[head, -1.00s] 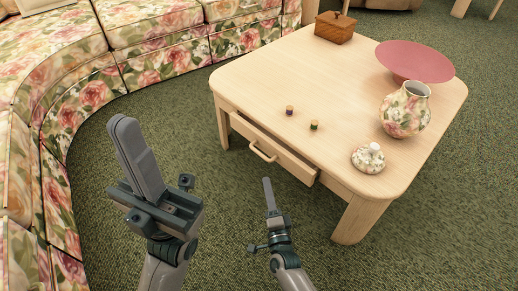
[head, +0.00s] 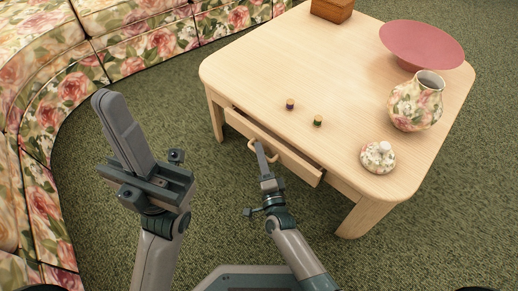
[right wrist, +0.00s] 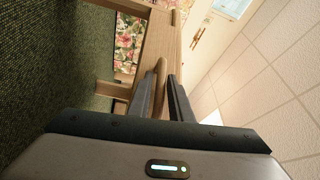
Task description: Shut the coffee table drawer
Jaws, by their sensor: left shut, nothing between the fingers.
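The coffee table drawer (head: 300,165) stands partly open in the near left side of the pale wooden coffee table (head: 245,75). A dark gap shows behind its front. The wooden drawer handle (head: 251,146) is partly hidden by my right gripper (head: 261,150), which is at it. In the right wrist view the handle (right wrist: 160,70) lies between the two fingers of my right gripper (right wrist: 161,92). These fingers are apart, and I cannot tell whether they touch it. My left gripper (head: 106,98) is shut and empty, raised left of the table.
On the table are two small spools (head: 290,104), a floral vase (head: 416,103), its separate lid (head: 378,157), a pink bowl (head: 422,43) and a wooden box (head: 332,9). A floral sofa (head: 140,40) curves along the left. Green carpet lies between.

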